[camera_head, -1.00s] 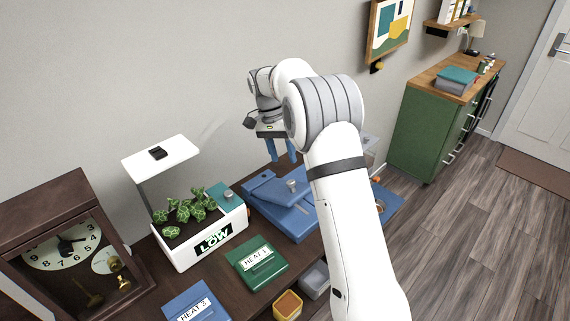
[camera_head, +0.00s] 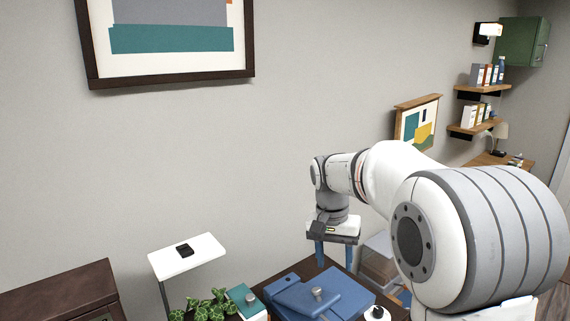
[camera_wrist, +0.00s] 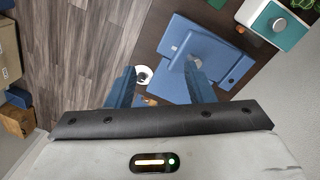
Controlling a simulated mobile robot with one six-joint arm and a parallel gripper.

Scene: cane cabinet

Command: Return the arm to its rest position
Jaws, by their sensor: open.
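My gripper (camera_head: 336,256) shows in the head view above the right part of the dark tabletop, pointing down, with blue fingers. In the wrist view its two blue fingers (camera_wrist: 158,88) stand apart with nothing held between them. Below it lies a blue device (camera_head: 320,294) with a grey knob on top. The same blue device (camera_wrist: 205,58) shows in the wrist view, beyond the fingers and partly covered by the right one. My arm fills the right of the head view and hides part of the table.
A dark brown clock case (camera_head: 60,290) is at the lower left. A clear box (camera_head: 378,262) stands right of my gripper. The grey wall behind holds framed pictures; the air above the table is clear.

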